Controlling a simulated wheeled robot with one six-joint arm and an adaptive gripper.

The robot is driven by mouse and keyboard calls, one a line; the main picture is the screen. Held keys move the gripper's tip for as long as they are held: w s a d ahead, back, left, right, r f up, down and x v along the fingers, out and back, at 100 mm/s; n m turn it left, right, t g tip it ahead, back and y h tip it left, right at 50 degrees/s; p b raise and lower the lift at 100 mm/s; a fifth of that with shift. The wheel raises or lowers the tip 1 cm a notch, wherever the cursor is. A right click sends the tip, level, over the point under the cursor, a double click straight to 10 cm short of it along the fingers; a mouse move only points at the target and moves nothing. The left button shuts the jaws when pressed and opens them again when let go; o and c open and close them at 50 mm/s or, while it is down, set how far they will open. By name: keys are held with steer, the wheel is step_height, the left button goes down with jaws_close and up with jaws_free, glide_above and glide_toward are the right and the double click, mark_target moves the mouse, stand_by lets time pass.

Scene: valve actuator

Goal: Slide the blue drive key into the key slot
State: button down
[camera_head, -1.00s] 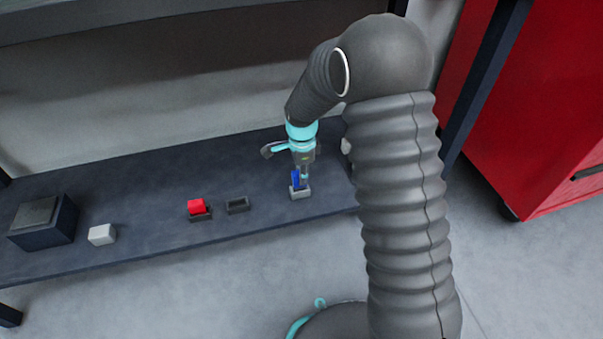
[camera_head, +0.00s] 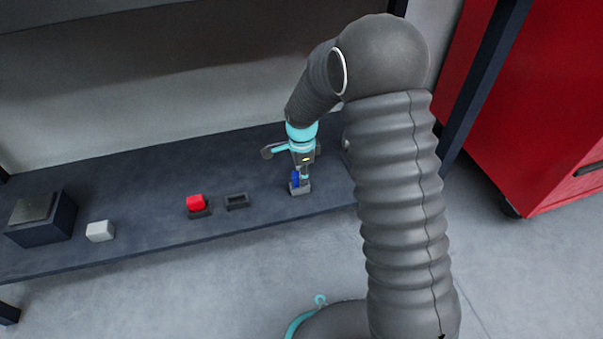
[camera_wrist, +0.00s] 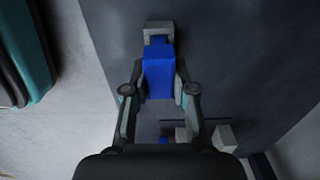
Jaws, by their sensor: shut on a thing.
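The blue drive key (camera_head: 295,179) is held in my gripper (camera_head: 301,176) near the right end of the dark shelf. In the wrist view the key (camera_wrist: 158,72) sits between both fingers of my gripper (camera_wrist: 160,92). A small light grey block (camera_head: 301,190), which looks like the key slot's housing, stands directly under the key. In the wrist view the block (camera_wrist: 157,28) shows at the key's far end. The key's lower end is at the block and the slot opening is hidden, so I cannot tell how deep it sits.
On the dark shelf (camera_head: 130,215) are an empty dark holder (camera_head: 237,204), a red block (camera_head: 196,202) on a dark base, a white block (camera_head: 100,231) and a dark box (camera_head: 42,220). A shelf post and a red cabinet (camera_head: 545,120) stand at right.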

steer(key=shift+f+b, duration=0.35)
steer(key=shift+f, duration=0.3)
steer(key=c, duration=0.9)
jaws_free()
steer(key=shift+o, duration=0.2)
step_height(320, 180, up, 12)
